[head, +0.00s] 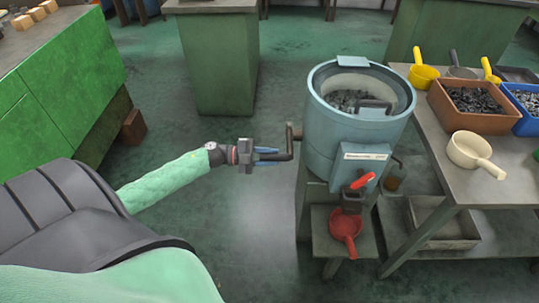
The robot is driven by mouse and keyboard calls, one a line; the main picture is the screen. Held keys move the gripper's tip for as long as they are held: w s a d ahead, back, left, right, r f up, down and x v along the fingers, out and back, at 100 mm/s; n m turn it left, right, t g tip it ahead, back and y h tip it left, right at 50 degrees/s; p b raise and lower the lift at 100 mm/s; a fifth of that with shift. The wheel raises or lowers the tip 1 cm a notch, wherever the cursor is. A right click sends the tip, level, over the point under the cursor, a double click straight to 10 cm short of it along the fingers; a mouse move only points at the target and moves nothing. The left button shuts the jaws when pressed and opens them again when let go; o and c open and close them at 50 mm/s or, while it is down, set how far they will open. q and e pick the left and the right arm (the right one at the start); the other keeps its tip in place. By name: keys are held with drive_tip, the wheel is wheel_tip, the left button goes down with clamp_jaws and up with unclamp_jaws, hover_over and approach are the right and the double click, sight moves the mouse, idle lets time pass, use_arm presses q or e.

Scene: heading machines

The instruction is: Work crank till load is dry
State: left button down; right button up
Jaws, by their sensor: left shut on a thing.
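A blue-grey drum machine (317,130) stands on a stand right of centre. Its open top shows a load of dark small metal pieces (347,98) inside a pale inner basket. A dark crank (291,135) sticks out from the drum's left side. My left gripper (268,155), on a green-sleeved arm, reaches from the left and is shut on the crank's handle. The machine's front has a red-handled valve (362,181) above a red scoop or pan (345,226). Whether the load is wet or dry cannot be told. My right gripper is not in view.
A table (515,207) at right holds a brown bin (468,116) of dark pieces, a blue bin (526,121), yellow scoops (422,75) and a cream scoop (474,152). A grey tray (440,232) sits below. Green cabinets (66,77) stand at left. The floor between is clear.

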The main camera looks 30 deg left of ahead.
use_arm(q)
drive_tip(key=c, duration=1.1)
unclamp_jaws()
drive_tip(key=shift+s+a+f, duration=0.1)
drive_tip(key=shift+s+a, duration=0.2)
drive_tip(key=shift+a, duration=0.2)
drive_tip(key=shift+b+v, duration=0.5)
drive_tip(key=shift+v, duration=2.85)
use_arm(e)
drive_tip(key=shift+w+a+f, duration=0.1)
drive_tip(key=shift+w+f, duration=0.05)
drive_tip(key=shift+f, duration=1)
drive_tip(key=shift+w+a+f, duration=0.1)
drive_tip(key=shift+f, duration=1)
